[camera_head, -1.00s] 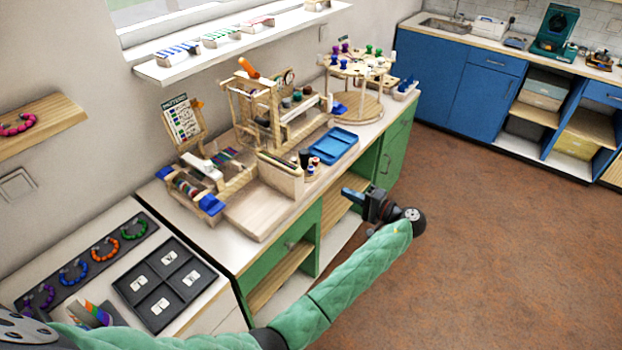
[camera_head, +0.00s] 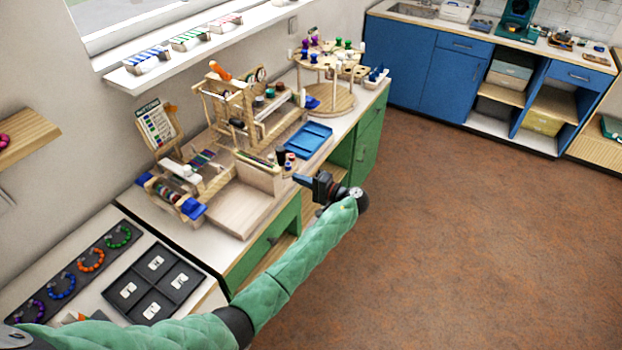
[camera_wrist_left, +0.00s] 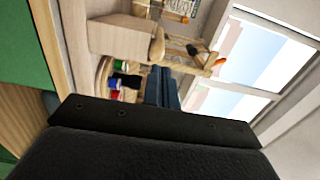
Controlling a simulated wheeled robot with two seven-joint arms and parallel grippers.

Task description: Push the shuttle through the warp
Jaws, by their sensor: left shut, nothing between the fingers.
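A small wooden loom (camera_head: 205,190) with blue end pieces and striped coloured threads, which look like the warp (camera_head: 205,158), sits on the counter at left of centre. A taller wooden frame (camera_head: 203,103) with an orange handle (camera_head: 220,70) stands behind it. I cannot make out the shuttle with certainty; a slim piece (camera_head: 257,158) lies along the top of a wooden box (camera_head: 262,178). My left gripper (camera_head: 299,179) is shut and empty, in front of the blue tray at the counter's front edge. Its closed fingers (camera_wrist_left: 163,86) point toward the frame in the left wrist view. My right gripper is not in view.
A round wooden stand (camera_head: 330,98) with coloured pegs is farther back. A black compartment tray (camera_head: 150,285) lies at lower left. Open floor (camera_head: 440,240) is at right.

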